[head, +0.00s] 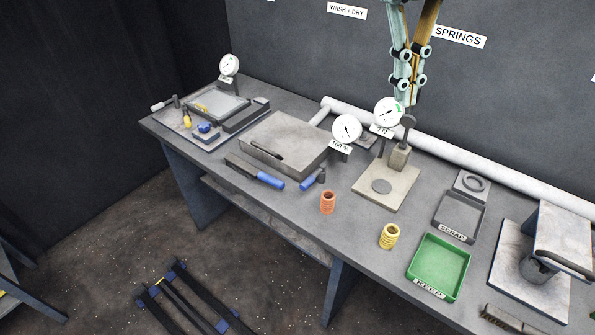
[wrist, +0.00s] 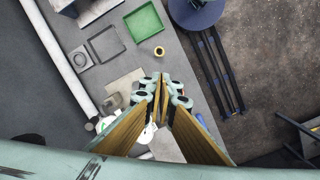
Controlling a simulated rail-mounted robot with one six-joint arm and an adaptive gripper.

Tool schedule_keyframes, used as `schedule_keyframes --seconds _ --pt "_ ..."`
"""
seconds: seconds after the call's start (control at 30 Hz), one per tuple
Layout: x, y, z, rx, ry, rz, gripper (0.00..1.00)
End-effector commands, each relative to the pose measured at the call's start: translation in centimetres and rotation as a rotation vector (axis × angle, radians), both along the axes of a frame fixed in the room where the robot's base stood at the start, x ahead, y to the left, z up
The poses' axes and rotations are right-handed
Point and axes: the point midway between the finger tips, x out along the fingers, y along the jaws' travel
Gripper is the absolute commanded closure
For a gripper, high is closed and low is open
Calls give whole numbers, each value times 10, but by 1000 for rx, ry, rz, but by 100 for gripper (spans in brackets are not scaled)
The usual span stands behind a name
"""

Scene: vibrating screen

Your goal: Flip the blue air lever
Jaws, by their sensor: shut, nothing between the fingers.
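A short blue lever-like handle (head: 311,180) with a dark end stands near the front edge of the bench, right of a grey block. A small blue part (head: 205,128) sits at the far left station; I cannot tell for sure which blue piece is the air lever. My gripper (head: 407,102) is shut and empty, high at the back of the bench by the press gauge, apart from both blue pieces. In the wrist view my gripper (wrist: 160,78) points over the bench, its fingers together. A blue bit (wrist: 201,119) shows right of the fingers there.
The grey block (head: 285,137) has a "100 %" gauge (head: 346,129). A press stand (head: 386,185) carries another gauge. A pipe (head: 460,155) runs along the back. An orange spring (head: 327,202), yellow spring (head: 389,236), green KEEP tray (head: 440,268) and SCRAP tray (head: 461,215) are at right.

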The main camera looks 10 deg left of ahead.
Motion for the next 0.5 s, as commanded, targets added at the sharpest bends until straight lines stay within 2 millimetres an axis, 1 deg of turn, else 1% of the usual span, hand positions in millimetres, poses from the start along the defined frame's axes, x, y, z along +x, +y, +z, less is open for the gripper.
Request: schedule_keyframes --seconds 0.1,0.5 --pt "16 12 -6 -14 24 29 100" --pt "62 55 -30 -62 101 120 100"
